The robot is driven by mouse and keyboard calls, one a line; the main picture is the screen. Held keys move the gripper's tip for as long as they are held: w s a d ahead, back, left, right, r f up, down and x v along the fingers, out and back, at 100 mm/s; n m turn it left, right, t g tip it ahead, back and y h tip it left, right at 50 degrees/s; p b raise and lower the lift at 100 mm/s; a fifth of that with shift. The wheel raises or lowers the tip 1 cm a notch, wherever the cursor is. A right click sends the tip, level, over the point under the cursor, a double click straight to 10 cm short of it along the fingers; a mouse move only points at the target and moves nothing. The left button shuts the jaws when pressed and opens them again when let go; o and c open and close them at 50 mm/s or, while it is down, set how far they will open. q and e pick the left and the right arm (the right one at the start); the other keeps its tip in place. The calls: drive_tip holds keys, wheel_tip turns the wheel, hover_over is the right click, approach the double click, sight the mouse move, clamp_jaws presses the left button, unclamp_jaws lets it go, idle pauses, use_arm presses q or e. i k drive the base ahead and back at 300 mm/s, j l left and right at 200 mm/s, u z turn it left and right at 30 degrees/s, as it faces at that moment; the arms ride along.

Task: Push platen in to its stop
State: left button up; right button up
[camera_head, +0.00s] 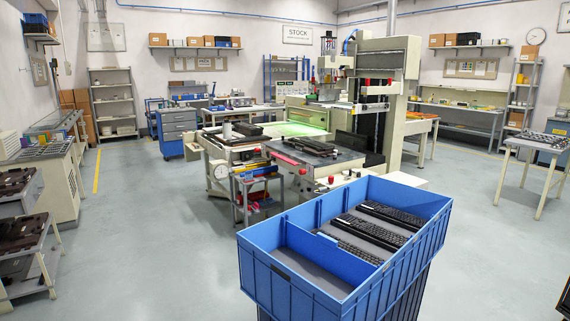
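The printing machine (388,70) stands in the middle of the room, with a tall beige column and a print head over its bed. A dark flat plate, which looks like the platen (335,164), sits at the machine's near side, in front of the column. A black keyboard-like piece (310,146) lies on it. From here I cannot tell how far the platen is from its stop. Neither of my grippers shows in this view.
A blue bin (293,283) with several black keyboards (375,230) stands in the near foreground, between me and the machine. A small cart (258,188) stands at the machine's left. Racks (30,245) line the left edge. The grey floor is open left of the bin and at right.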

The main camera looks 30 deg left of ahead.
sight(312, 157)
drive_tip(key=j+u, duration=0.1)
drive_tip(key=i+j, duration=0.15)
drive_tip(key=j, duration=0.15)
drive_tip(key=i+j+u, duration=0.25)
drive_tip(key=j+u, duration=0.2)
drive_tip(key=i+j+u, duration=0.75)
drive_tip(key=j+u, duration=0.15)
drive_tip(key=i+j+u, duration=0.15)
drive_tip(key=i+u, duration=0.35)
drive_tip(key=i+j+z, duration=0.1)
drive_tip(key=i, duration=0.5)
drive_tip(key=i+j+z, duration=0.1)
drive_tip(key=i, duration=0.5)
drive_tip(key=i+j, duration=0.2)
drive_tip(key=i, duration=0.4)
drive_tip(key=z, duration=0.05)
